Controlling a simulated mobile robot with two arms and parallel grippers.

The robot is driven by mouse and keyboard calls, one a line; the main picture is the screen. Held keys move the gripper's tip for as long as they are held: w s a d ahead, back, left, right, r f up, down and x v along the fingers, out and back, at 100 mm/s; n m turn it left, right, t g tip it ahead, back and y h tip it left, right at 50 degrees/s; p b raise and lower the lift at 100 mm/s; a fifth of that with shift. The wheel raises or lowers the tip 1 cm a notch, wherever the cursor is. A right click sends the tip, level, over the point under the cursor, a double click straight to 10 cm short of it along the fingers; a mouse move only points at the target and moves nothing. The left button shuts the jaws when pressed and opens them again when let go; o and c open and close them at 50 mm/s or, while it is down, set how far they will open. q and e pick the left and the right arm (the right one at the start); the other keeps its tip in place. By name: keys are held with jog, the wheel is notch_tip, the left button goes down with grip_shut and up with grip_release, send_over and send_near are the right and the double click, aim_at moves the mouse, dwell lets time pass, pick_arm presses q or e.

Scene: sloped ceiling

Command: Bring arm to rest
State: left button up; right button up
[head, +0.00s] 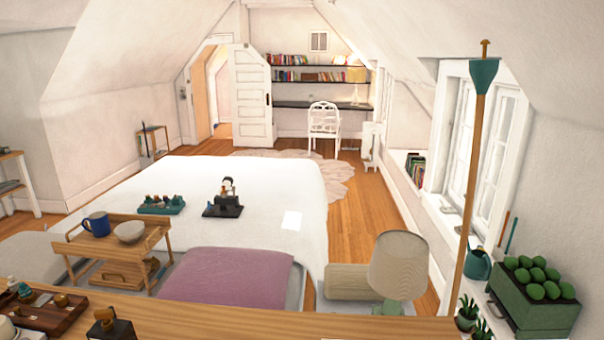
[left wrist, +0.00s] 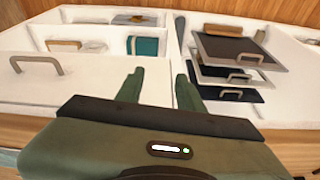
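My left gripper (left wrist: 160,76) shows in the left wrist view. Its two green fingers are apart, with nothing between them. They point toward a white drawer unit (left wrist: 105,92) with open compartments, and whether they touch it cannot be told. Neither of my arms nor grippers shows in the head view. My right gripper is in no frame.
In the left wrist view, stacked dark drawers (left wrist: 225,48) stand right of the fingers, and a grey handle (left wrist: 35,62) is at left. In the head view, a wooden surface (head: 250,320) spans the front, before a white bed (head: 270,185). Wooden floor (head: 375,205) is clear at right.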

pick_arm(q)
jog(key=s+f+g+b, duration=0.1)
jog(key=s+f, duration=0.2)
jog(key=f, duration=0.9)
jog(key=s+f+b, duration=0.1)
jog(key=s+f, duration=0.1)
jog(key=f, duration=1)
jog(key=s+a+f+g+b, duration=0.1)
jog(key=s+a+f, duration=0.2)
jog(key=s+f, duration=1.1)
jog(key=shift+s, duration=0.55)
